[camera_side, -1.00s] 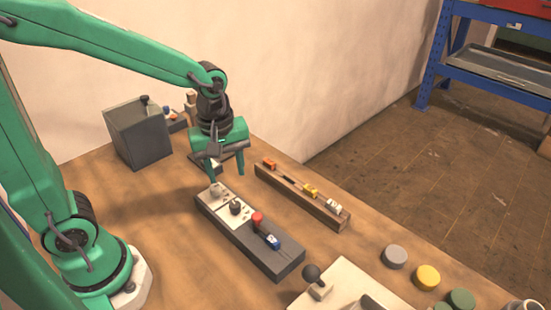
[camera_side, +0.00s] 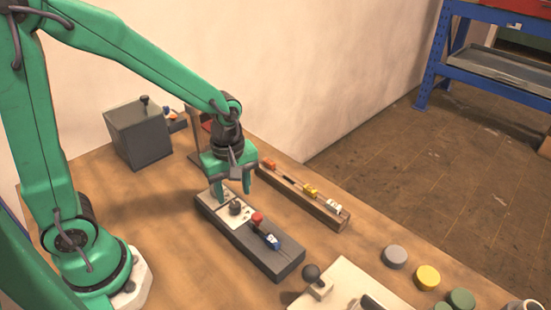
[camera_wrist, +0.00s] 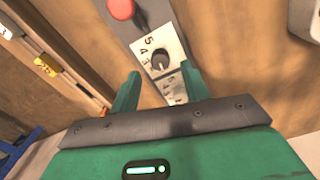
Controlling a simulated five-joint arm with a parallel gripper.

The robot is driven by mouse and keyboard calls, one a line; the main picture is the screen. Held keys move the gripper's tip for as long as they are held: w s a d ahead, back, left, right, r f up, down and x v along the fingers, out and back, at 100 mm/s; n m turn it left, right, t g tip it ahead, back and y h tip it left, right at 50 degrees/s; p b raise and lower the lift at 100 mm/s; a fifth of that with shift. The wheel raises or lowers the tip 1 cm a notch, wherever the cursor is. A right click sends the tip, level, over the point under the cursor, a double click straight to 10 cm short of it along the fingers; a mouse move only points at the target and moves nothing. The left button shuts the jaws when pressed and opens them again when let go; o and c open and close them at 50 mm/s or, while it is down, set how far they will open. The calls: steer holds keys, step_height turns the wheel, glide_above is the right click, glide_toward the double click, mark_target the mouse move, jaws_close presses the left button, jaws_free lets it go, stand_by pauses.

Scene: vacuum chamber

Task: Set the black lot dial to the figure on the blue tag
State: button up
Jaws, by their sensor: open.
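The black lot dial (camera_side: 236,208) sits on a white plate on a long dark grey panel (camera_side: 270,265). In the wrist view the black dial (camera_wrist: 160,59) shows with figures such as 5, 4 and 3 around it; I cannot tell clearly which one it points to. My gripper (camera_side: 232,195) is open just above the panel near the dial. In the wrist view its two fingers (camera_wrist: 160,74) are spread apart with nothing between them. A small blue piece (camera_side: 273,242) lies on the panel past the red knob; whether it is the blue tag, and any figure on it, I cannot read.
A red knob (camera_side: 257,219) stands beside the dial. A wooden rail (camera_side: 325,213) with orange, yellow and white tags runs alongside. A grey box (camera_side: 140,138) stands at the back left.

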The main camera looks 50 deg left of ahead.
mark_target(235, 204)
steer(key=shift+f, duration=1.9)
steer(key=shift+c, duration=0.3)
steer(key=c, duration=0.9)
